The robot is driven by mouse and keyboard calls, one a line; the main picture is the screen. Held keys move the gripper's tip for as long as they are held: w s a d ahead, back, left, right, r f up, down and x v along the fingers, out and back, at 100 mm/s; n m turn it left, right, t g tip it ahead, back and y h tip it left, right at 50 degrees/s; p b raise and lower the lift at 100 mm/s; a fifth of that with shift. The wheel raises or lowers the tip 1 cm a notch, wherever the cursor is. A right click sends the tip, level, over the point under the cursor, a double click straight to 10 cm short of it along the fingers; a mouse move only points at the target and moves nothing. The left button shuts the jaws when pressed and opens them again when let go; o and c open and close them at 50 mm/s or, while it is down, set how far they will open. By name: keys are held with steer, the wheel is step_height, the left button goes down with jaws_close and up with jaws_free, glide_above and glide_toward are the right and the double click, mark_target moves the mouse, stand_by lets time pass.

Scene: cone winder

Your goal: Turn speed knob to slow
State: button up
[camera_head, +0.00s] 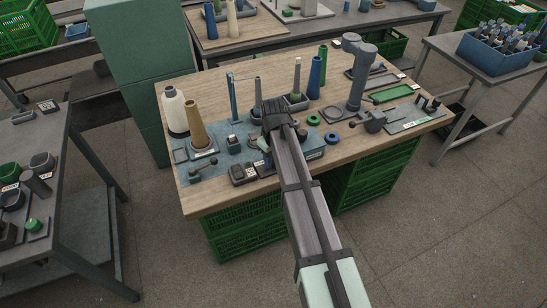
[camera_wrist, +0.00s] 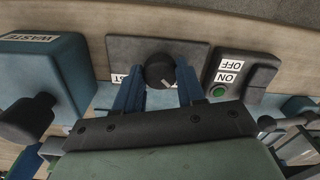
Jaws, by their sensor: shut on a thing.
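The speed knob (camera_wrist: 159,71) is round and black with a short white pointer line, on a dark plate (camera_wrist: 122,46) in the wrist view. The pointer line slants toward the lower right of that view. My gripper (camera_wrist: 158,76) has one blue finger on each side of the knob and is shut on it. A white label (camera_wrist: 117,78) beside the knob shows only "ST"; the left finger hides the rest. In the head view my gripper (camera_head: 264,146) is low over the front of the winder, and the knob cannot be made out.
In the wrist view, a switch box (camera_wrist: 240,75) marked ON and OFF with a green button is close on the right. A blue WASTE box (camera_wrist: 45,75) is on the left. In the head view, cones (camera_head: 198,125) and upright posts stand around the winder on the wooden bench (camera_head: 215,200).

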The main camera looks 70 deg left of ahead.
steer(key=o, duration=1.1)
steer(key=shift+c, duration=0.2)
steer(key=shift+r, duration=0.15)
step_height(320, 180, up, 14)
steer(key=shift+f, duration=0.2)
stand_by(0.3)
